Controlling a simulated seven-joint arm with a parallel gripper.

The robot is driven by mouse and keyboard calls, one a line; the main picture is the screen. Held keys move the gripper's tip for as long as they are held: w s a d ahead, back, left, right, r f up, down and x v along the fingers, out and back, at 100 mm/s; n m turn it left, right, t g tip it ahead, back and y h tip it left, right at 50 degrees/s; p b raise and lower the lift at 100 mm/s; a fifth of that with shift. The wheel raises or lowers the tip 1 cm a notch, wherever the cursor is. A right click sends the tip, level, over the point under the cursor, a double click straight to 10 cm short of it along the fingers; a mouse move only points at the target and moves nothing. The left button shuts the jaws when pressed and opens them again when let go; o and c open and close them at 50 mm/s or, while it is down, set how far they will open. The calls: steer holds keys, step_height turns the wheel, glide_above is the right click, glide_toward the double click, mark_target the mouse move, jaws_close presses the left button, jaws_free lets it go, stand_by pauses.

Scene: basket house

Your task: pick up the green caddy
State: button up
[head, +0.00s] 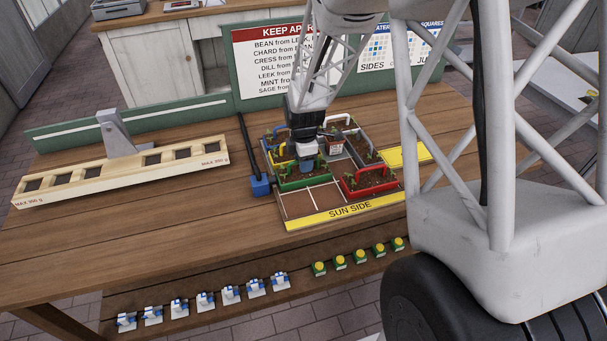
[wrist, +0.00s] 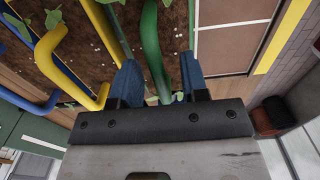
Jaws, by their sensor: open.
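The green caddy (head: 297,184) sits in the planting tray (head: 345,210), at the left of its near half, with soil and small plants in it. My gripper (head: 306,167) is right over it and hides part of it. In the wrist view, the caddy's green handle (wrist: 152,45) runs between the two blue fingertips of my gripper (wrist: 160,80). The fingers are open, one on each side of the handle, with a visible gap to the right finger. Whether the left finger touches the handle, I cannot tell.
A red caddy (head: 370,182) stands close on the right. A yellow-handled caddy (head: 278,157) and a blue-handled one (head: 277,134) stand behind. An empty brown cell (head: 312,201) lies in front.

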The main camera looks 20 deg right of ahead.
jaws_close()
steer(key=shift+r, duration=0.2)
stand_by(0.5)
steer(key=shift+r, duration=0.55)
step_height(320, 180, up, 2)
steer(key=shift+r, duration=0.1)
steer(key=s+a+r, duration=0.1)
steer(key=s, duration=1.5)
steer(key=shift+r, duration=0.15)
